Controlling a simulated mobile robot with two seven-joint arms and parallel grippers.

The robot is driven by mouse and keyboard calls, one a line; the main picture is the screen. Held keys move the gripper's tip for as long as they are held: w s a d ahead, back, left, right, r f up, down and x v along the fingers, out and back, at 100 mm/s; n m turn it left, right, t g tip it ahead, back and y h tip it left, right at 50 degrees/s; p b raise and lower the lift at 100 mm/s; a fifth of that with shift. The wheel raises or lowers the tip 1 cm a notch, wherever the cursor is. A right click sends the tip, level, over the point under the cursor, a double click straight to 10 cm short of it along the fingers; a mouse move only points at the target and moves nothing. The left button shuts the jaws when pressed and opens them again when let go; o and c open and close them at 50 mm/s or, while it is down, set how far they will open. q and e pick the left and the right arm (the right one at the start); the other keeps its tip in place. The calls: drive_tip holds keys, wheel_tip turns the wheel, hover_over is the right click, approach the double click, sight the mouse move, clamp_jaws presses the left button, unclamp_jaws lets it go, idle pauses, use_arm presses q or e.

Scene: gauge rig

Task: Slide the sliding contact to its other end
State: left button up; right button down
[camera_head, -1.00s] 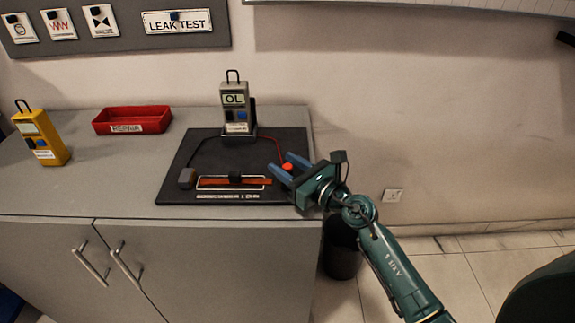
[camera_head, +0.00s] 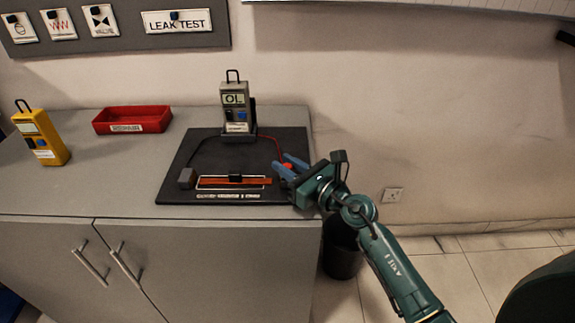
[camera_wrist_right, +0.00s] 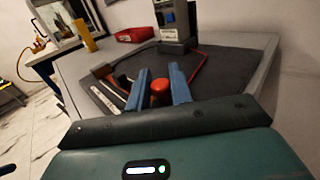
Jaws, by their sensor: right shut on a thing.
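The knob is mostly hidden by the fingers in the head view. A grey meter (camera_head: 235,105) reading "OL" stands at the back of the mat, with a red lead running toward the knob. My left gripper is not in view.
A dark grey block (camera_head: 187,178) sits at the strip's left end. A red tray (camera_head: 131,119) and a yellow meter (camera_head: 40,133) stand on the cabinet top to the left. The mat's front right corner lies near the cabinet edge.

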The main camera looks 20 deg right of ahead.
drive_tip(key=a, duration=0.1)
drive_tip(key=w+a+p, duration=0.1)
drive_tip(key=a, duration=0.1)
drive_tip(key=shift+r+p, duration=0.2)
drive_tip(key=shift+p, duration=0.1)
drive_tip(key=shift+a+f, duration=0.1)
drive_tip(key=shift+a, duration=0.4)
drive_tip(key=c, duration=1.3)
unclamp_jaws()
drive_tip(key=shift+w+a, duration=0.1)
drive_tip(key=shift+a, duration=0.1)
drive_tip(key=shift+c, duration=0.2)
drive_tip(key=shift+d+f, duration=0.1)
drive_tip(key=shift+d, duration=0.1)
drive_tip(key=shift+s+d, duration=0.3)
drive_tip(key=shift+s, duration=0.15)
drive_tip(key=v, duration=1.1)
drive_tip(key=shift+s+b, duration=0.1)
drive_tip(key=shift+b, duration=0.25)
drive_tip(key=shift+s+d, duration=0.15)
drive_tip(key=shift+s, duration=0.3)
